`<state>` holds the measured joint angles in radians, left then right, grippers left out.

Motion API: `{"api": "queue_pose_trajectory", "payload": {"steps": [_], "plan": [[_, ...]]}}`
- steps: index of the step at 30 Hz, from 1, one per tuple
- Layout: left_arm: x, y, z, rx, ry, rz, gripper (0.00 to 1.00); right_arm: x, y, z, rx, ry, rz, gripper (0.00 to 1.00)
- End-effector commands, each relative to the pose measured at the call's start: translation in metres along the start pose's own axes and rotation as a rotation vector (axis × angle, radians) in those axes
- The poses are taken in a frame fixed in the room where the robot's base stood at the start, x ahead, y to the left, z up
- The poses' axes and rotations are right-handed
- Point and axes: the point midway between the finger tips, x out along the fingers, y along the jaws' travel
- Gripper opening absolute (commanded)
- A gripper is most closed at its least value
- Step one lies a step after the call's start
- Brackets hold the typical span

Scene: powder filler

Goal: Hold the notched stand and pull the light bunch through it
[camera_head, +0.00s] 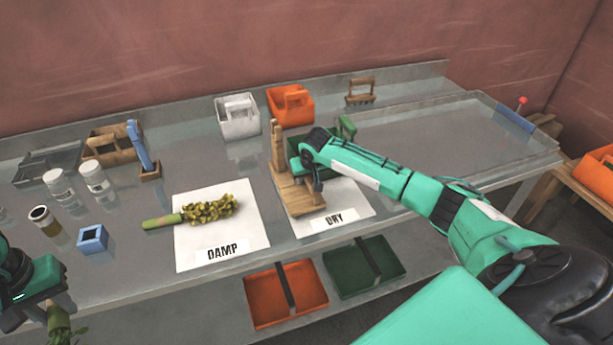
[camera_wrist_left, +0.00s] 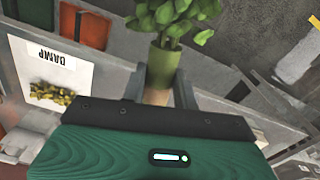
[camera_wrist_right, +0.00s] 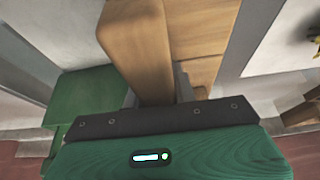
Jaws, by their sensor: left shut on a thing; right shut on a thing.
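The notched wooden stand (camera_head: 296,197) is upright on the white DRY sheet (camera_head: 352,206), with a tall upright at its back. My right gripper (camera_head: 310,172) is shut on this stand, whose wood (camera_wrist_right: 136,40) fills the middle of the right wrist view. My left gripper (camera_head: 48,300) is at the lower left, in front of the table, shut on a green leafy bunch (camera_head: 62,325). The left wrist view shows its leaves (camera_wrist_left: 176,14) and green wrap. A yellow-green bunch (camera_head: 205,210) with a green handle lies on the DAMP sheet (camera_head: 225,239). The notch is not clear.
A blue square cup (camera_head: 93,240), white-lidded jars (camera_head: 95,180) and a blue tool on a wooden block (camera_head: 150,175) stand at the left. White (camera_head: 237,118) and orange (camera_head: 290,105) caddies stand behind. Orange (camera_head: 286,296) and green (camera_head: 363,268) trays sit below the front edge.

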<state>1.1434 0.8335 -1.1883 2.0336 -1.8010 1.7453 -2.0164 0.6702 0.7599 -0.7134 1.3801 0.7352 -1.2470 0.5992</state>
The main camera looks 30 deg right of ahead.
Motion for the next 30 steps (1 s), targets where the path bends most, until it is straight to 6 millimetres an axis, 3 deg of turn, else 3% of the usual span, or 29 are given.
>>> {"api": "queue_pose_trajectory", "payload": {"steps": [23, 30], "plan": [[-0.012, 0.000, 0.000, 0.000, 0.000, 0.000, 0.06, -0.002, 0.002, -0.002, 0.003, 0.001, 0.000, 0.00], [-0.007, 0.000, 0.000, 0.000, 0.000, 0.000, 0.06, 0.012, 0.001, 0.004, 0.003, 0.002, -0.001, 0.00]]}}
